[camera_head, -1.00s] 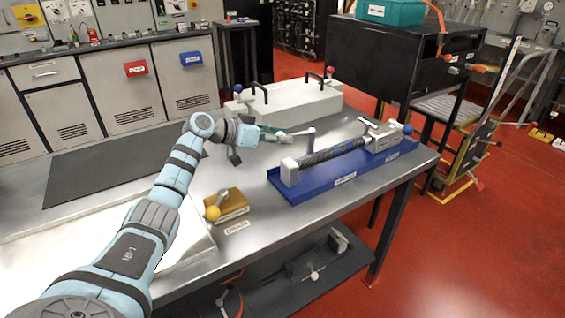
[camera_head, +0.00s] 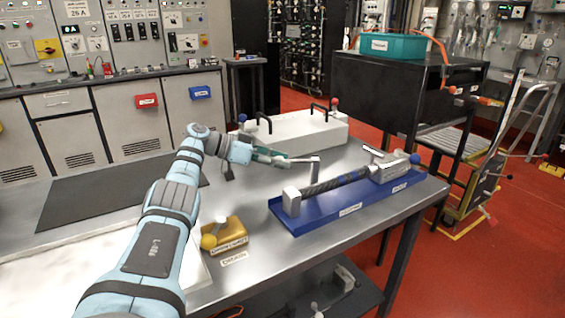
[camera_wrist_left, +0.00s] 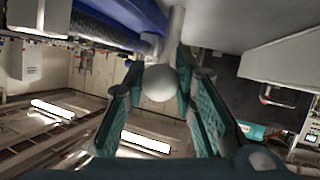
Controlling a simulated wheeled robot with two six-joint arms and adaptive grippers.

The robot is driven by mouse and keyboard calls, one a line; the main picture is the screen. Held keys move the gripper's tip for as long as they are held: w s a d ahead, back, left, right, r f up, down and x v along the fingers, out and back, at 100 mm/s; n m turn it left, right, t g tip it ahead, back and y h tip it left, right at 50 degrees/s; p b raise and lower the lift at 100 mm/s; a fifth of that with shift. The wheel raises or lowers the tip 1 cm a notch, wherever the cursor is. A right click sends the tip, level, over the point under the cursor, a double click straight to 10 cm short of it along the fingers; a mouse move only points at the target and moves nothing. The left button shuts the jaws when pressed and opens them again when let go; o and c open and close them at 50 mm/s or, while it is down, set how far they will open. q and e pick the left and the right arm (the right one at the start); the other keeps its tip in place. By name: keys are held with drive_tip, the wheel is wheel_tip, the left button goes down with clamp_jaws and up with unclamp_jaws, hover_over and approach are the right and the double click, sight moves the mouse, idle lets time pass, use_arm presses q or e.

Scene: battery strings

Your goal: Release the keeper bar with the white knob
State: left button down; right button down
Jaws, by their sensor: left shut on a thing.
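A pale knob (camera_wrist_left: 158,83) shows in the left wrist view at the end of a light rod (camera_wrist_left: 175,30). My left gripper (camera_wrist_left: 160,95) has its two teal fingers on either side of the knob and is shut on it. In the head view my left gripper (camera_head: 278,158) is at the left end of a pale bar (camera_head: 304,160), whose upright part (camera_head: 315,170) stands behind a dark ribbed cylinder. The cylinder (camera_head: 335,181) lies along a blue tray (camera_head: 345,213) between pale end blocks. The knob is mostly hidden in the head view. My right gripper is not in view.
A yellow block (camera_head: 228,238) with a yellow ball stands at the table's front. A long white box (camera_head: 300,136) with black handles stands behind the tray. A dark mat (camera_head: 110,197) lies at left. A black cabinet (camera_head: 395,90) is at right.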

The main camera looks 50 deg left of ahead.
use_arm(q)
drive_tip(key=c, duration=1.6)
unclamp_jaws()
drive_tip(key=shift+a+r, duration=0.2)
drive_tip(key=shift+a, duration=0.05)
drive_tip(key=o, duration=0.3)
drive_tip(key=shift+w+a+f, duration=0.1)
drive_tip(key=shift+f, duration=0.15)
drive_tip(key=v, duration=0.7)
drive_tip(key=shift+s, duration=0.2)
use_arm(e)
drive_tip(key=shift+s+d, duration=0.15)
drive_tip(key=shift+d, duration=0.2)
use_arm(q)
drive_tip(key=shift+a, duration=0.1)
